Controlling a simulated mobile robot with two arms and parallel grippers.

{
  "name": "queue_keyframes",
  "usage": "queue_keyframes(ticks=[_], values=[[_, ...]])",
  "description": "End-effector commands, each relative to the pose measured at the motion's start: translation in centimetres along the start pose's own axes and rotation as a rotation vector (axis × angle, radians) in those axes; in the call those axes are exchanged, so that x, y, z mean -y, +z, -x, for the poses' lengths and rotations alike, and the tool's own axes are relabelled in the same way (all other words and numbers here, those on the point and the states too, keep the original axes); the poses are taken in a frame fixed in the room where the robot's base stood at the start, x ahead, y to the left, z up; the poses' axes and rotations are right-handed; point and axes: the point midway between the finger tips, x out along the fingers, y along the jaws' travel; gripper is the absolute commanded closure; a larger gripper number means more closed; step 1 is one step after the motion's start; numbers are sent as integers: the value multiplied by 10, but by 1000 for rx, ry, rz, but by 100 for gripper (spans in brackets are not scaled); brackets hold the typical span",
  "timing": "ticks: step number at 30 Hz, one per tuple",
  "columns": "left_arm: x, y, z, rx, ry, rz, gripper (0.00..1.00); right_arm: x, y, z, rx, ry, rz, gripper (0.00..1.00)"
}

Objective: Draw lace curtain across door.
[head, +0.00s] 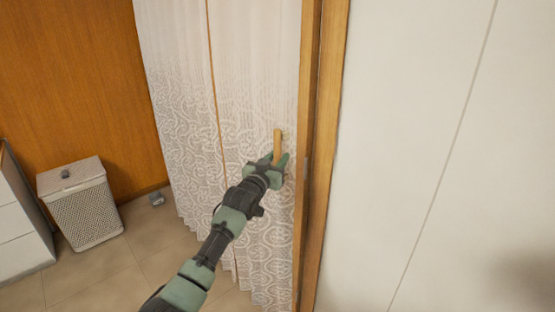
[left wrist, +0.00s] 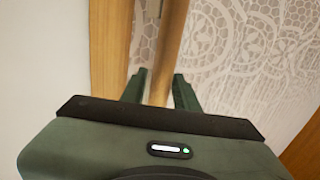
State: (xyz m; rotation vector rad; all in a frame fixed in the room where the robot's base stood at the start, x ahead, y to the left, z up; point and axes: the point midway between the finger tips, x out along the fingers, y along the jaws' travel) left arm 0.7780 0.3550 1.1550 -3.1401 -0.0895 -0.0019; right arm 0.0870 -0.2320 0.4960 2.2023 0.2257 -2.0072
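A white lace curtain (head: 185,120) hangs in long folds in the head view, with a narrow wood-coloured gap (head: 213,75) between its two panels. The right panel (head: 245,70) reaches the wooden door frame (head: 328,110). A light wooden handle (head: 277,140) stands upright against this panel near the frame. My left gripper (head: 274,160) is at the handle's lower part. In the left wrist view, its fingers (left wrist: 160,90) stand apart on either side of the wooden handle (left wrist: 170,45), with lace (left wrist: 245,40) behind. They look open around it. My right gripper is out of view.
A white wall or panel (head: 430,120) fills the right side. A lidded white basket (head: 82,212) and a white cabinet (head: 20,235) stand at the left by a wooden wall (head: 75,70).

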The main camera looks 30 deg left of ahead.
Motion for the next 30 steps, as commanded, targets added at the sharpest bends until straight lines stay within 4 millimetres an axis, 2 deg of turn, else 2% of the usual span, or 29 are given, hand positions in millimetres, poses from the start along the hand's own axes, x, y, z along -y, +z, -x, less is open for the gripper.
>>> queue_keyframes(ticks=[7, 19, 24, 30], values=[[0, 2, 12, 0, 1, 0, 70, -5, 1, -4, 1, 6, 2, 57], [0, 2, 69, 0, 0, 0, 70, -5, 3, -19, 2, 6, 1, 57], [0, 0, 78, -1, 0, -1, 70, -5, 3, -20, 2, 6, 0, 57], [0, 0, 78, 0, 0, 0, 70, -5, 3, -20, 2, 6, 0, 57]])
